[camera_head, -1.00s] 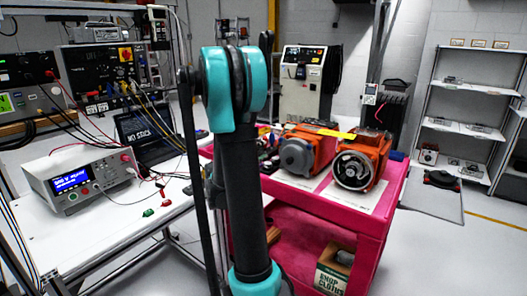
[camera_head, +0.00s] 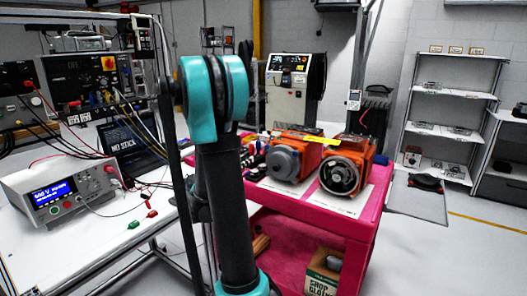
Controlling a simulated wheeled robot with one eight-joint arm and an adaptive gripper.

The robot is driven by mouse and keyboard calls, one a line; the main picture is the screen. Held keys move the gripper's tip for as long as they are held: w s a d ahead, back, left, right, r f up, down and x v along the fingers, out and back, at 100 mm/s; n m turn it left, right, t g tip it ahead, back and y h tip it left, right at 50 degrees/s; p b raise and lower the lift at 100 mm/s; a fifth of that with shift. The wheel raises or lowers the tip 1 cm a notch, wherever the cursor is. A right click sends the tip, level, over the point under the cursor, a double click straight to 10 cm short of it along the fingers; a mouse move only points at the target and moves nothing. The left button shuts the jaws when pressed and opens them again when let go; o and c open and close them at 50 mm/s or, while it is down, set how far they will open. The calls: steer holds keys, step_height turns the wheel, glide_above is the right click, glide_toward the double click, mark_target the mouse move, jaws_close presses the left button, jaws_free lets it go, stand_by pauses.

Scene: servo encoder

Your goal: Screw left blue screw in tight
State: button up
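Two orange servo motors stand side by side on the pink cart (camera_head: 366,222). The left motor (camera_head: 288,160) has a grey round end. The right motor (camera_head: 341,172) shows an open round end with a dark ring and a light centre. No blue screw can be made out at this size. My teal and black arm stands upright left of the motors and hides the cart's left part. My gripper is not in view.
A white bench (camera_head: 98,238) at the left holds a power supply (camera_head: 62,190), a laptop (camera_head: 130,142) and loose leads. A cardboard box (camera_head: 321,274) sits on the cart's lower shelf. Grey shelving (camera_head: 452,90) stands at the back right.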

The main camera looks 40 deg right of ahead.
steer(key=n, duration=2.7)
glide_toward(266, 148)
steer(key=x, duration=0.8)
steer(key=shift+d, duration=0.1)
steer(key=shift+c, duration=0.3)
jaws_close()
